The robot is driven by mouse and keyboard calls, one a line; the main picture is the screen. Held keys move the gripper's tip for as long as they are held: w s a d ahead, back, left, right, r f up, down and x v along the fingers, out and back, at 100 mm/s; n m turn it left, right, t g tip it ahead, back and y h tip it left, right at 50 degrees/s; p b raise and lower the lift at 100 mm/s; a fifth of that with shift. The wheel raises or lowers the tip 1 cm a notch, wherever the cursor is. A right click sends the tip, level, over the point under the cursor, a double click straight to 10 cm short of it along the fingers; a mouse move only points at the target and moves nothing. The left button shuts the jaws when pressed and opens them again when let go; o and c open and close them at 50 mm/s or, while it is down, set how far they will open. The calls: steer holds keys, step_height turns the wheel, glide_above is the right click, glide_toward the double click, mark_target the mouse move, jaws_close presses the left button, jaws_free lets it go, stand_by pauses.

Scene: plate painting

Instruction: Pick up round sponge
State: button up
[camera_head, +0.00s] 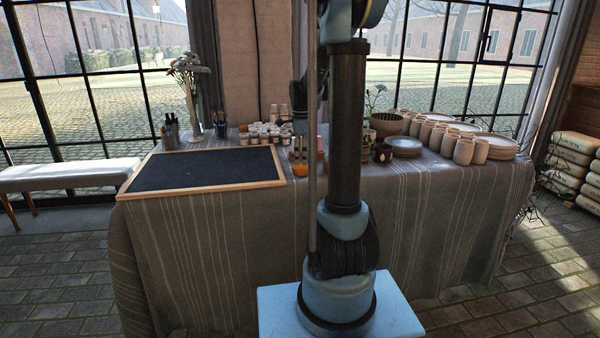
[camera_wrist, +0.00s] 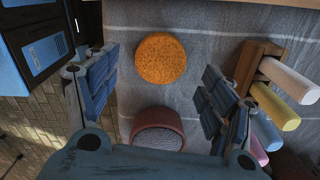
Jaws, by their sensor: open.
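The round sponge (camera_wrist: 160,58) is orange and lies flat on the grey striped tablecloth, in the upper middle of the wrist view. In the head view, an orange patch (camera_head: 302,170) near the table's front edge, left of my arm, looks like the same sponge. My gripper (camera_wrist: 160,74) is open and empty, with one finger to the left of the sponge and one to the right in the wrist view. The fingers appear clear of the sponge; the height gap cannot be told.
A reddish-brown round pot (camera_wrist: 158,130) stands just below the sponge in the wrist view. A wooden holder (camera_wrist: 254,66) with pastel rods is close to the right finger. A framed black board (camera_head: 205,168) lies left; cups (camera_head: 464,151) and plates (camera_head: 494,146) stand right.

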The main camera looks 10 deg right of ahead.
mark_target(301, 165)
steer(key=shift+w+f, duration=0.1)
steer(key=shift+f, duration=2.4)
steer(key=c, duration=1)
step_height(301, 165, up, 10)
steer(key=shift+r, duration=0.1)
steer(key=o, duration=0.4)
steer(key=shift+c, duration=0.2)
steer(key=c, duration=0.4)
